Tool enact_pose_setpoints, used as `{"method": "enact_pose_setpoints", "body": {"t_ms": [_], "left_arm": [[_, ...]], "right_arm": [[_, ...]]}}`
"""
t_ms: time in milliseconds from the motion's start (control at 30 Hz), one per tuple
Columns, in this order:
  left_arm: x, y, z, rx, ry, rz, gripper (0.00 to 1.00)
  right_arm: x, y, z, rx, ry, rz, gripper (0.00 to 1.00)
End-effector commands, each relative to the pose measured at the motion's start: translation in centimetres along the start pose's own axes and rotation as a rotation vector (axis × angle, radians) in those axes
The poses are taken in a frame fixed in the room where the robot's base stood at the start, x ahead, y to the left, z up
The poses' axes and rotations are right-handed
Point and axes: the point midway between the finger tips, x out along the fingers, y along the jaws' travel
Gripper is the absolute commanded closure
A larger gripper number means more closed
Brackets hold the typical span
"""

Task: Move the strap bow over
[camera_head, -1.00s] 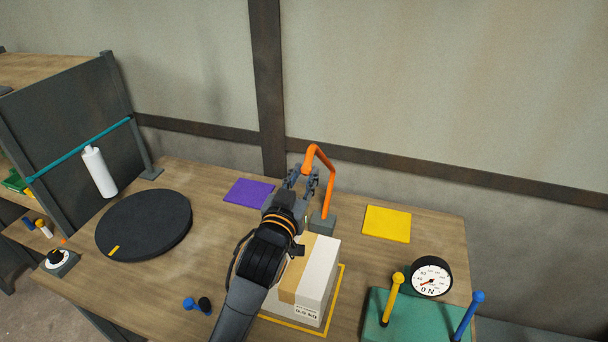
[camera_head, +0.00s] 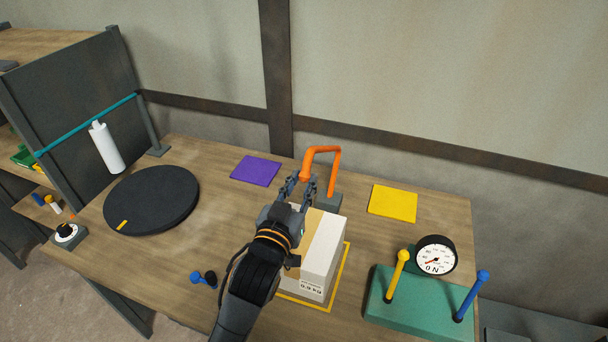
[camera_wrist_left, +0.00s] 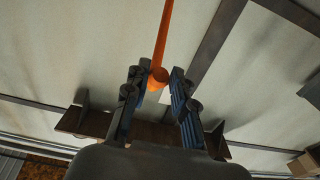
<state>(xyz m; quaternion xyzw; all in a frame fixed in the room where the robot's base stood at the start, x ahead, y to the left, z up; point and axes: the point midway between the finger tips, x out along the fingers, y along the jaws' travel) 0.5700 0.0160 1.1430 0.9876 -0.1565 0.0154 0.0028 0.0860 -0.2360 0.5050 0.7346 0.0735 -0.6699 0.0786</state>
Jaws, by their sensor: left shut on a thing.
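The orange strap bow (camera_head: 337,172) rises from a dark grey block (camera_head: 328,203) behind the white box (camera_head: 323,249) with a tan band. Its free end bends down on the left to a rounded tip. My left gripper (camera_head: 298,190) is shut on that tip, above the box's far left edge. In the left wrist view the orange tip (camera_wrist_left: 158,76) sits between the two fingers (camera_wrist_left: 155,100). The gripper hides part of the box's top. My right gripper is not in view.
The box stands within a yellow outline (camera_head: 340,285). A purple pad (camera_head: 256,170) and a yellow pad (camera_head: 392,203) lie behind. A black turntable (camera_head: 152,200) is left, a green board (camera_head: 420,308) with posts and a dial (camera_head: 436,256) right. Blue and black knobs (camera_head: 200,279) lie near.

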Motion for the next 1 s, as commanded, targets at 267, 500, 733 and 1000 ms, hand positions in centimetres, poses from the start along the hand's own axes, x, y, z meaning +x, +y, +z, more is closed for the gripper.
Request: {"method": "enact_pose_setpoints", "body": {"t_ms": [267,500,733,1000], "left_arm": [[-1.7,0.0,1.5,0.000,-0.007,0.000,0.93],[-3.0,0.0,2.4,0.001,-0.007,0.000,0.93],[-3.8,0.0,2.8,0.001,-0.003,0.000,0.93],[-3.8,0.0,2.7,0.001,-0.001,0.000,0.93]], "right_arm": [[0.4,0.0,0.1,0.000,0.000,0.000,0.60],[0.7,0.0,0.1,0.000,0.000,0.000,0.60],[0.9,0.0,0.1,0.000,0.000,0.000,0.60],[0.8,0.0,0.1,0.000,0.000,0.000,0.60]]}}
